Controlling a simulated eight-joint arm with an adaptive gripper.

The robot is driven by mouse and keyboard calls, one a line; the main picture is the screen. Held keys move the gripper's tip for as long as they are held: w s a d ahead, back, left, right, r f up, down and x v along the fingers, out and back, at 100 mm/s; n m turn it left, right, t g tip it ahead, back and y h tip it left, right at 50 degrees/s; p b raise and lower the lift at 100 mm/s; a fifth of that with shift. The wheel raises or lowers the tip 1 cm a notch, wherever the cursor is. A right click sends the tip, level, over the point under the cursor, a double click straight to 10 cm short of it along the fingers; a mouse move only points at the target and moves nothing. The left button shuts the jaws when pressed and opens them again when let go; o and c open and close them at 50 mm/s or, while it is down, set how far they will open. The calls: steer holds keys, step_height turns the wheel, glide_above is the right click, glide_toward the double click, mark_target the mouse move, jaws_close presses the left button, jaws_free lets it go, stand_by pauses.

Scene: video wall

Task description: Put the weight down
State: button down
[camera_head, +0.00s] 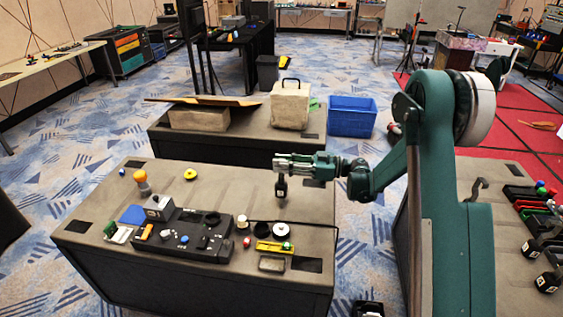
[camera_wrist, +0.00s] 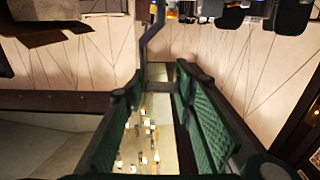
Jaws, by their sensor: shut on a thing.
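The weight (camera_head: 281,188) is a small dark piece with a pale mark, upright below my gripper (camera_head: 284,164). My gripper is shut on its upper part and reaches in level from the right. The weight is over the back right part of the grey-brown table (camera_head: 235,190); I cannot tell whether its base touches the top. In the wrist view, the green ribbed fingers of my gripper (camera_wrist: 155,115) stand on both sides of a pale strip with small bright spots. What is between them there is unclear.
A black console (camera_head: 185,238) and small items, including a yellow piece (camera_head: 274,247), fill the table's front. A yellow disc (camera_head: 190,174) lies at the back left. The middle around the weight is clear.

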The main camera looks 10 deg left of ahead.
mark_target(282, 175)
steer(key=shift+f+b, duration=0.4)
steer(key=shift+f, duration=1.3)
steer(key=c, duration=1.9)
jaws_free()
steer(key=shift+d, duration=0.55)
steer(key=d+p, duration=0.2)
steer(key=d, duration=0.9)
